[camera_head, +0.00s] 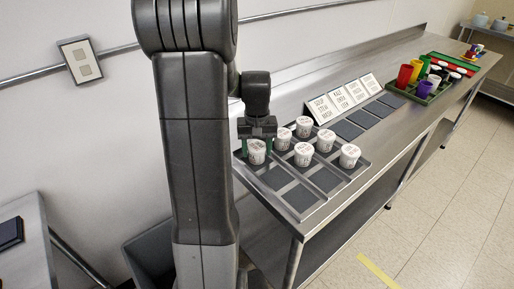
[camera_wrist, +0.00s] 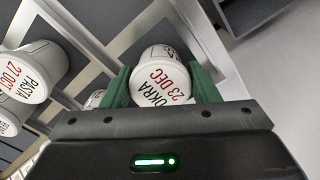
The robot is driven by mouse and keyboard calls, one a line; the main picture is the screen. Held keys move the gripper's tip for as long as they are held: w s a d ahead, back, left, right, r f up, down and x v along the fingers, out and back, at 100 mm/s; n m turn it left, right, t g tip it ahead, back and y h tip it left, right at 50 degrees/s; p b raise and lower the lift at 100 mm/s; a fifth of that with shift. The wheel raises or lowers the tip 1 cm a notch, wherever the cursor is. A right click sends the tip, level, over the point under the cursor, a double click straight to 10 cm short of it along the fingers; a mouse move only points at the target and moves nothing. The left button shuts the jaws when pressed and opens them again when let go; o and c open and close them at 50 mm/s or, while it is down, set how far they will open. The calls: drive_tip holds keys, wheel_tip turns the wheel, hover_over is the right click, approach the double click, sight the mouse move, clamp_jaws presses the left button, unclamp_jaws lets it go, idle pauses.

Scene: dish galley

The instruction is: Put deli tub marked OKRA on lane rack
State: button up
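The deli tub marked OKRA, white with red "23 DEC" on its lid, is between the green fingers of my gripper in the wrist view (camera_wrist: 160,82). The fingers press close on both its sides with no clear gap. In the head view my gripper (camera_head: 257,143) points down over this tub (camera_head: 257,154) at the rack's back-left corner. Whether the tub is off the surface is hard to tell. The grey rack with dark lanes and pale dividers (camera_head: 328,180) lies on the steel counter and bears several other white tubs. One of them reads PASTA (camera_wrist: 34,72).
Label cards (camera_head: 322,109) stand behind the rack, with dark mats (camera_head: 346,130) beside it. A green tray (camera_head: 421,96) of coloured cups stands farther right. The rack's front-left lanes are bare. The counter (camera_head: 400,60) has clear room toward its back.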

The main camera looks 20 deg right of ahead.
sight(257, 147)
drive_tip(key=o, duration=0.3)
drive_tip(key=shift+o, duration=0.2)
wheel_tip(257, 147, up, 12)
drive_tip(key=shift+r, duration=0.2)
